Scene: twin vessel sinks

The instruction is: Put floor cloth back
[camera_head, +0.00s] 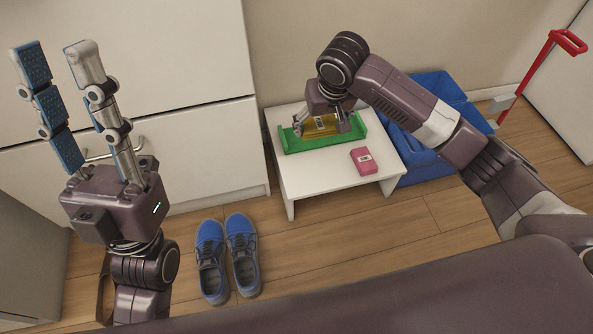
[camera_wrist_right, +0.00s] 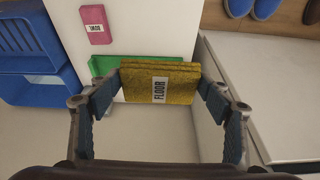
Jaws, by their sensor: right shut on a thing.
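My right gripper (camera_head: 321,127) is shut on the yellow floor cloth (camera_head: 317,131), its fingers gripping two opposite sides. The cloth also shows in the right wrist view (camera_wrist_right: 160,98) as a thick folded pad with a white "FLOOR" label. It is at the green tray (camera_head: 321,146) on the small white table (camera_head: 308,182); the tray also shows behind the cloth in the right wrist view (camera_wrist_right: 103,66). I cannot tell whether the cloth touches the tray. My left gripper (camera_head: 56,50) is open and empty, fingers pointing up, away at the left.
Blue crates (camera_head: 434,163) stand right of the table. A red-handled tool (camera_head: 545,67) leans farther right. Blue shoes (camera_head: 228,255) stand on the floor before the white cabinet (camera_head: 195,148).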

